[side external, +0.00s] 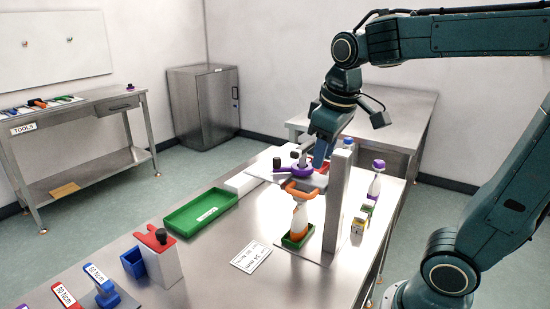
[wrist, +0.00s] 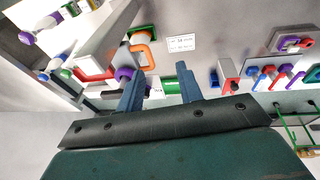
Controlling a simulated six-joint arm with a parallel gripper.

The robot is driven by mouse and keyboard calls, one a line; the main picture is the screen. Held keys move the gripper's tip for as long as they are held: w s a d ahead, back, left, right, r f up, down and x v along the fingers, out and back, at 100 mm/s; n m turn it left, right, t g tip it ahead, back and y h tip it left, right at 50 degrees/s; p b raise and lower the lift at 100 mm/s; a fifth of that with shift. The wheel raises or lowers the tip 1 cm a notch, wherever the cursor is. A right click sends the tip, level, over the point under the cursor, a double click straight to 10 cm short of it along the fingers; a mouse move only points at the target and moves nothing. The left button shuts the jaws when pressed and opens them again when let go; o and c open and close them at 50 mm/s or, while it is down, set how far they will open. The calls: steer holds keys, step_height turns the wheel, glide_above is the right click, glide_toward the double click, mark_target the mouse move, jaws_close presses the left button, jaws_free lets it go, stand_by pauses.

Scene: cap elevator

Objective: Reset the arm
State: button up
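My gripper (side external: 322,152) hangs fingers-down from my arm, behind and left of the top of the grey column (side external: 338,200) in the side view. In the wrist view, my gripper's (wrist: 160,72) two blue fingers stand apart with nothing held between them. Purple also shows beside the left fingertip in the wrist view (wrist: 124,74).
An orange holder (side external: 299,186) juts from the column over an orange-and-white bottle (side external: 299,216) in a small green base (side external: 298,240). A purple-capped bottle (side external: 375,183) stands right of the column. A green tray (side external: 200,213) and a red-topped block (side external: 160,262) stand left.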

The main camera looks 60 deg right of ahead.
steer(key=s+a+f+t+y, duration=0.1)
steer(key=s+a+f+t, duration=0.1)
steer(key=s+a, duration=0.3)
steer(key=shift+s+a+f+t+y, duration=0.15)
steer(key=shift+s+f+t+y, duration=0.35)
steer(key=shift+s, duration=1.2)
